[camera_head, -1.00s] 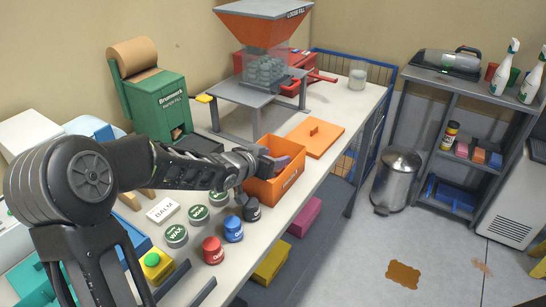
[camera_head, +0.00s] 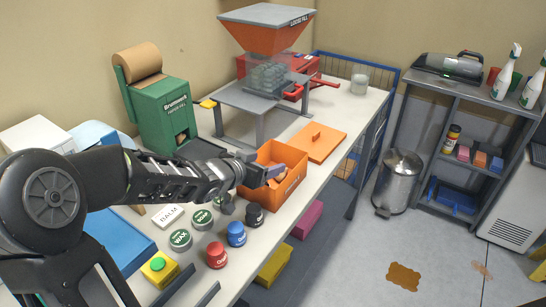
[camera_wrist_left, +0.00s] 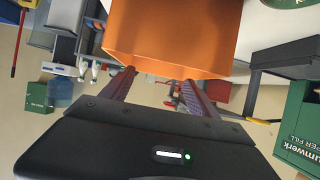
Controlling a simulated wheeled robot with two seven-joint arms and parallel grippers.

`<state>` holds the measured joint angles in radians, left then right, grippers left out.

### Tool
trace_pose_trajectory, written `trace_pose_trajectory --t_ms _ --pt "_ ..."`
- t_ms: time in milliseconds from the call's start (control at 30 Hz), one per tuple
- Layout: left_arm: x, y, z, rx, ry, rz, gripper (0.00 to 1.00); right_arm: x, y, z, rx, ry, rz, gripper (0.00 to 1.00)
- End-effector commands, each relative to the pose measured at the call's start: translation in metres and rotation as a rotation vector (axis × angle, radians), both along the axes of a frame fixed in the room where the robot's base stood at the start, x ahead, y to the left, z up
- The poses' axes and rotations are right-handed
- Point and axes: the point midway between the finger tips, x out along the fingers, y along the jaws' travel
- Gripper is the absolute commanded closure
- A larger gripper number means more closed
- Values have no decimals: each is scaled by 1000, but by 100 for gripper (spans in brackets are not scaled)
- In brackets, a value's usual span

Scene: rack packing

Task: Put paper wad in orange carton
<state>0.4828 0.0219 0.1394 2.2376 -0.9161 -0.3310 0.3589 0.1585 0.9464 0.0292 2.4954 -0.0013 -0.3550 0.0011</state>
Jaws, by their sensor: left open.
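The orange carton (camera_head: 276,196) stands open on the bench. My left gripper (camera_head: 268,172) reaches over its left side from the left, with its fingertips at the opening. The fingers are apart. A small tan patch (camera_head: 282,176) shows in the carton beside the fingertips; I cannot tell if it is the paper wad. Brown paper (camera_head: 182,137) also shows in the mouth of the green dispenser (camera_head: 163,108). In the left wrist view, the carton (camera_wrist_left: 172,38) fills the space beyond the open gripper (camera_wrist_left: 159,77), and no wad shows between the fingers. My right gripper is out of view.
The orange lid (camera_head: 314,143) lies flat behind the carton. The loose-fill hopper (camera_head: 265,40) stands on a grey stand farther back. Several jars and tins, including a blue jar (camera_head: 236,234) and a red jar (camera_head: 216,255), stand in front of the carton, with a black one close by.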

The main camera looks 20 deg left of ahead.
Motion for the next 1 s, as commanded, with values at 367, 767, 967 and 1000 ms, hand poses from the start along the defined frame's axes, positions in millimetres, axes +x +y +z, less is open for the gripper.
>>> trace_pose_trajectory --t_ms 367,767,967,1000 --pt "-49 6 25 -1 0 0 31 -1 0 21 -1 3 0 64" --pt "-50 6 24 -1 0 0 31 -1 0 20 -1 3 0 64" --pt "-50 6 25 -1 0 0 31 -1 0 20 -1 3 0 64" --pt "-50 6 25 -1 0 0 31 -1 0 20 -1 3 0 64"
